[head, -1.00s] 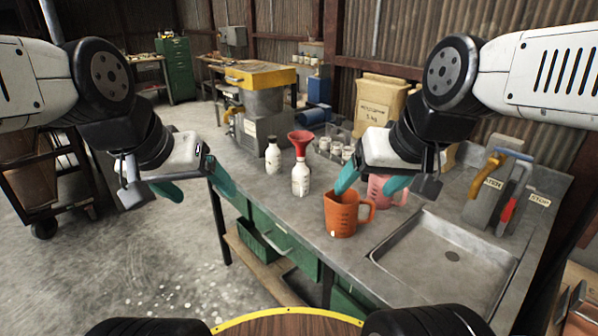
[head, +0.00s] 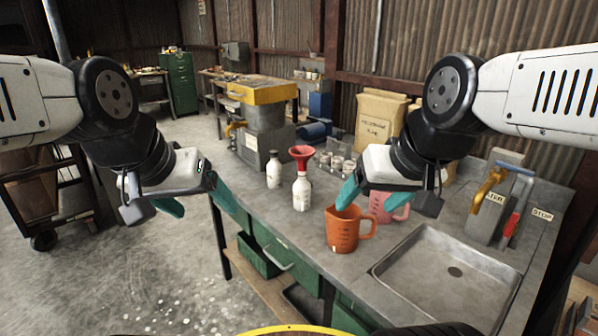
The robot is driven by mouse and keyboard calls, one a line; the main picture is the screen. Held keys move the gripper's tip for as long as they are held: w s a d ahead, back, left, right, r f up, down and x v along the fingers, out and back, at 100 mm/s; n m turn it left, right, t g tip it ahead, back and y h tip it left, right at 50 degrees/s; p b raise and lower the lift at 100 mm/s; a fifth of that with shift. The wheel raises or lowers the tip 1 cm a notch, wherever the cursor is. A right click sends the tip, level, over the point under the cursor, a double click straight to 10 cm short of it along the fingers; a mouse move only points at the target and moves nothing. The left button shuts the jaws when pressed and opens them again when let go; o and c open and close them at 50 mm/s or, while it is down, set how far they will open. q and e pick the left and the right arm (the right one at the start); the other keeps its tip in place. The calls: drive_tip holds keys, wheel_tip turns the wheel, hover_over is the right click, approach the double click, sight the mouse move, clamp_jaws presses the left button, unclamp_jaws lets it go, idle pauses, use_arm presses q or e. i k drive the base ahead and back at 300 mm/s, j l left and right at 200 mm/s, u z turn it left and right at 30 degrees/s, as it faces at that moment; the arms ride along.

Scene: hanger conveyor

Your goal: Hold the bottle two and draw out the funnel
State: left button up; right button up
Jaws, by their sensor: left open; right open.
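Two white bottles stand upright on the grey bench. One bottle (head: 302,194) has a red funnel (head: 302,156) set in its neck; the other bottle (head: 274,170) stands to its left without a funnel. I cannot read which is bottle two. My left gripper (head: 205,205) is open and empty, left of the bottles near the bench's left edge. My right gripper (head: 352,190) is open, to the right of the funnel bottle and above an orange jug (head: 343,236); its teal finger overlaps the jug's rim in the picture, and I cannot tell whether they touch.
A pink jug (head: 388,207) stands behind the orange one. A sink (head: 455,262) is at the right, with tap levers (head: 492,185) behind it. A tray of small jars (head: 338,165) stands behind the bottles. The bench front before the bottles is clear.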

sight(301, 154)
drive_tip(key=i+j+z, duration=0.1)
drive_tip(key=z, duration=0.3)
drive_tip(key=j+z, duration=0.2)
drive_tip(key=z, duration=0.2)
drive_tip(key=i+j+z, duration=0.1)
drive_tip(key=z, duration=0.3)
drive_tip(key=j+z, duration=0.25)
drive_tip(key=j, duration=0.95)
drive_tip(key=j+z, duration=0.3)
drive_tip(key=j, duration=0.9)
